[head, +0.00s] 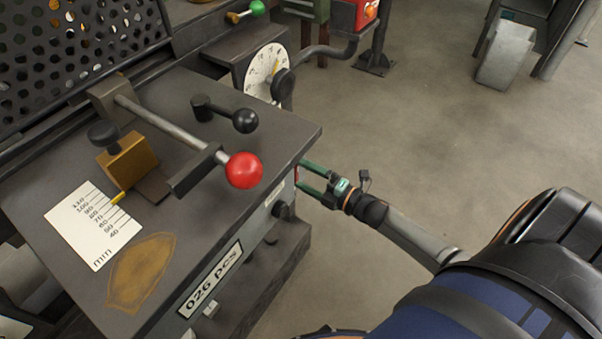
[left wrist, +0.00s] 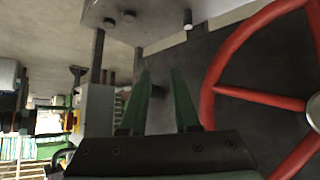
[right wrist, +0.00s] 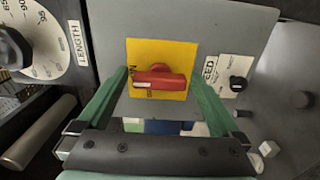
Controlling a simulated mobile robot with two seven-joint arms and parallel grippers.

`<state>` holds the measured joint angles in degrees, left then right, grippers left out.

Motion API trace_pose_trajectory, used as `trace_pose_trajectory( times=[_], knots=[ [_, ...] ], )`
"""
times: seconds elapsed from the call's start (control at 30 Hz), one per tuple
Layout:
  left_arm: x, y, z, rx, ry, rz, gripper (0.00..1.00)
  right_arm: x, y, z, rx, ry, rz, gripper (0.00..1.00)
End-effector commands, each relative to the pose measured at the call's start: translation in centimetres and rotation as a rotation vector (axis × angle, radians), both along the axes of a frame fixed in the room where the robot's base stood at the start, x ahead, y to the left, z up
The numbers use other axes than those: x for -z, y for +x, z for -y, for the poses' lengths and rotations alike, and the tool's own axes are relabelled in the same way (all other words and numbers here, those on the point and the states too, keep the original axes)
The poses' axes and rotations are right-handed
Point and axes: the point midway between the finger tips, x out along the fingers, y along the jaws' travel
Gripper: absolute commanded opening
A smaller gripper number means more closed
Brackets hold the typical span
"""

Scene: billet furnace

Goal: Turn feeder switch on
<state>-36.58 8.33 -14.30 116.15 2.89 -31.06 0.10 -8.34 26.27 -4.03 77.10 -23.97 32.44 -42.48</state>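A red rotary switch handle (right wrist: 160,79) sits on a yellow plate (right wrist: 160,50) on the grey machine side in the right wrist view. The handle lies roughly level in that picture. In the head view my right gripper (head: 302,176) reaches the side of the machine table, and the switch is mostly hidden. My left gripper (left wrist: 160,82) is open and empty, seen only in the left wrist view.
A black knob (right wrist: 237,83) beside a partly hidden label is right of the switch. A LENGTH dial (right wrist: 30,45) is at left. The table top (head: 230,130) overhangs the gripper and carries a red ball lever (head: 244,170). A red handwheel (left wrist: 214,92) stands beside my left gripper.

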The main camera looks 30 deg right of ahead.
Motion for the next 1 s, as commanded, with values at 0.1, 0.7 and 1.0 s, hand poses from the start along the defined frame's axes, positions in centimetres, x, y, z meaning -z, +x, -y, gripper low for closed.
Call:
trace_pose_trajectory(
  times=[0.1, 0.7, 1.0],
  knots=[
    [0.0, 0.0, 0.0, 0.000, 0.000, 0.001, 0.30, 0.0, 0.0, 0.0, 0.000, -0.001, 0.000, 1.00],
    [-0.8, 0.2, 0.0, -0.001, -0.002, 0.005, 0.30, 0.1, -7.7, 3.1, 0.000, -0.002, -0.003, 1.00],
    [-0.5, 0.0, 0.0, -0.001, 0.000, -0.002, 0.30, 0.0, -11.3, 4.6, 0.000, -0.001, -0.001, 1.00]
  ],
)
